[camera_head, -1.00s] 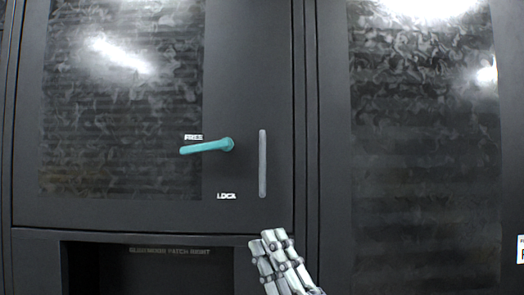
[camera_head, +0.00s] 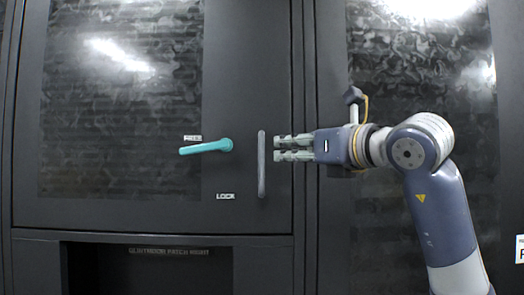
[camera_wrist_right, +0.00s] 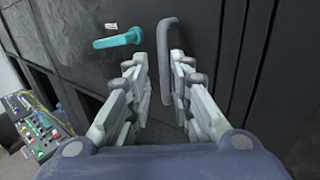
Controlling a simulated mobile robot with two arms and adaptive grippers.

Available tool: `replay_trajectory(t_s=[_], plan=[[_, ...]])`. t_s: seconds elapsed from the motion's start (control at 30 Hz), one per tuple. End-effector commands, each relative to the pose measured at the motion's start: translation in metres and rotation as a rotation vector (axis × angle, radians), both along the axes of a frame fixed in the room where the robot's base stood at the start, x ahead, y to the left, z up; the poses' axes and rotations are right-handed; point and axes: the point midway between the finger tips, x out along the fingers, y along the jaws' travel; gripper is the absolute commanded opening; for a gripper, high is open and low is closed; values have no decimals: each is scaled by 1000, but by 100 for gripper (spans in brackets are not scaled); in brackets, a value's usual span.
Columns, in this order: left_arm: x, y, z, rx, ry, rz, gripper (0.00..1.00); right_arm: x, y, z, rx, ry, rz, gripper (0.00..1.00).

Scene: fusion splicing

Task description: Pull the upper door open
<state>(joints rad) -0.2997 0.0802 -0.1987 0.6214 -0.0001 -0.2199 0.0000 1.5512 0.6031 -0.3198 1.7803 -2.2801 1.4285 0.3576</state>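The upper door (camera_head: 240,80) is a dark panel with a glossy window and looks closed. A grey vertical bar handle (camera_head: 262,165) is on its right side. A teal lever (camera_head: 206,147) left of the handle points left, just below the "FREE" label. My right gripper (camera_head: 277,148) comes from the right, its fingertips just right of the handle at mid-height. In the right wrist view the gripper (camera_wrist_right: 159,62) is open, and the handle (camera_wrist_right: 164,50) appears between its fingers, nearer the right one. Contact cannot be told. My left gripper is out of view.
Below the door is a dark open recess (camera_head: 150,275) with a lettered strip above it. A second dark panel (camera_head: 400,250) stands to the right, behind my right arm. The right wrist view shows a board with small coloured parts (camera_wrist_right: 35,125) at lower left.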

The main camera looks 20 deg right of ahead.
Motion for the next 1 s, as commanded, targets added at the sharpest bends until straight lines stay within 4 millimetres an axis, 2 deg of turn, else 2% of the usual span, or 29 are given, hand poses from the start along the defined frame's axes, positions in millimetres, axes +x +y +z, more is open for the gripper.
replay_trajectory(t_s=[0.17, 0.6, 0.8, 1.0], plan=[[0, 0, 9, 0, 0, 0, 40, 13, 0, 3, -2, 9, -16, 20], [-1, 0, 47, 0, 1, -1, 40, 87, 25, 5, -2, 7, -13, 20], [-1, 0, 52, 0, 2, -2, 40, 101, 29, 2, -3, 5, -14, 20], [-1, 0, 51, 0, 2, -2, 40, 103, 30, 1, -3, 4, -14, 20]])
